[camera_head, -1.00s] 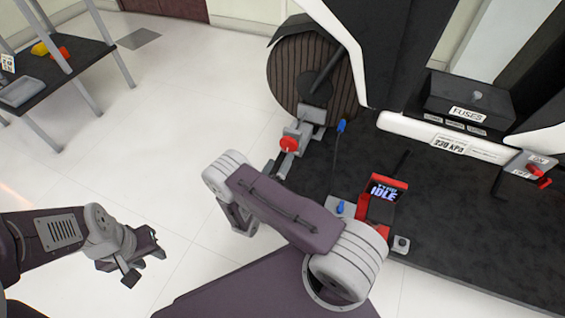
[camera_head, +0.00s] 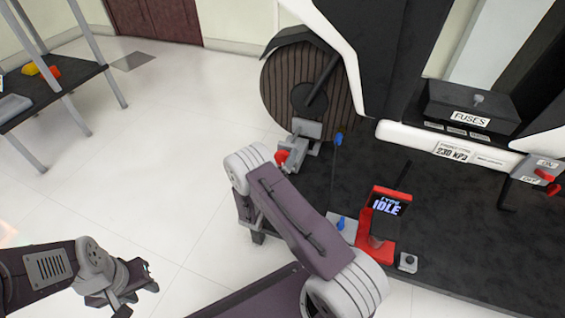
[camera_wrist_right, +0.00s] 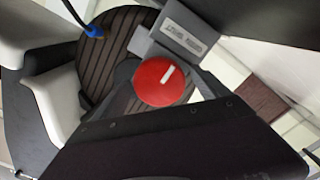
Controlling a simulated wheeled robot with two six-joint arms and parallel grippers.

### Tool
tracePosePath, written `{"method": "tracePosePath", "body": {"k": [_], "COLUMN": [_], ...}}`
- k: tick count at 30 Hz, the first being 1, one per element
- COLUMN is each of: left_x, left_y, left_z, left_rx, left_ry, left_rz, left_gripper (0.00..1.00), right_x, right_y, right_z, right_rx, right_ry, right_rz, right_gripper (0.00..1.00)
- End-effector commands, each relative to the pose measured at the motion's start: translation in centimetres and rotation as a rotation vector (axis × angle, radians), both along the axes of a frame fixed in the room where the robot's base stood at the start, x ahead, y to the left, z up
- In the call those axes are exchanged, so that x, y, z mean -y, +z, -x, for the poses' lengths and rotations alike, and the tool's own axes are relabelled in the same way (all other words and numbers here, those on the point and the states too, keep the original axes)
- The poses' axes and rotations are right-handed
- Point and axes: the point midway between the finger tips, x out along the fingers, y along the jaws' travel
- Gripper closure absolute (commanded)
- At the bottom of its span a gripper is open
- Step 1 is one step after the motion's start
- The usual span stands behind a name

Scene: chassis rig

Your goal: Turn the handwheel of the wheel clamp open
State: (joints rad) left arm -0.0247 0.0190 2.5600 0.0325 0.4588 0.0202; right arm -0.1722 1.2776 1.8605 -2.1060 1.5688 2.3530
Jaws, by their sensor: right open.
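The wheel clamp (camera_head: 307,130) is a grey block at the lower edge of the brown ribbed wheel (camera_head: 285,85). Its red handwheel (camera_head: 281,158) is partly covered by my right arm in the head view. In the right wrist view the handwheel (camera_wrist_right: 158,84) is a red disc with a white mark, near the middle, and the grey labelled block (camera_wrist_right: 182,32) is above it. My right gripper (camera_head: 257,238) is open, mostly hidden behind its arm, and below the handwheel in the head view; no contact shows. My left gripper (camera_head: 138,290) is open and empty over the floor.
A red-framed screen reading IDLE (camera_head: 387,206) stands on the dark platform (camera_head: 450,235), right of my right arm. A blue-ended hose (camera_head: 338,139) hangs by the clamp. A fuse box (camera_head: 470,105) is at right, a table (camera_head: 52,92) at far left. Floor between is clear.

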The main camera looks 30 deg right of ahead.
Motion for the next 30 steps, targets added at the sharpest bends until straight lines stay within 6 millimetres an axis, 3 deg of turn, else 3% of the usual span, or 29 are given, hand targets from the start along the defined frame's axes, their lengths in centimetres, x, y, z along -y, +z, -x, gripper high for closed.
{"method": "tracePosePath", "body": {"k": [2, 8, 19, 30], "left_x": [0.0, 0.0, 0.0, 0.0], "left_y": [0.0, 0.0, 0.7, 3.1], "left_z": [0.0, 0.0, 0.0, 0.0], "left_rx": [0.000, 0.000, 0.000, 0.000], "left_ry": [0.000, 0.000, 0.000, 0.000], "left_rz": [0.000, 0.000, 0.000, 0.000], "left_gripper": [0.64, 0.64, 0.64, 0.64], "right_x": [0.0, 0.0, 0.0, 0.0], "right_y": [0.0, 0.0, 0.1, 0.3], "right_z": [0.0, 0.0, 0.1, 0.1], "right_rx": [0.000, 0.000, -0.052, -0.281], "right_ry": [0.000, 0.000, -0.001, -0.001], "right_rz": [0.000, 0.000, 0.045, 0.240], "right_gripper": [0.20, 0.76, 0.77, 0.77]}}
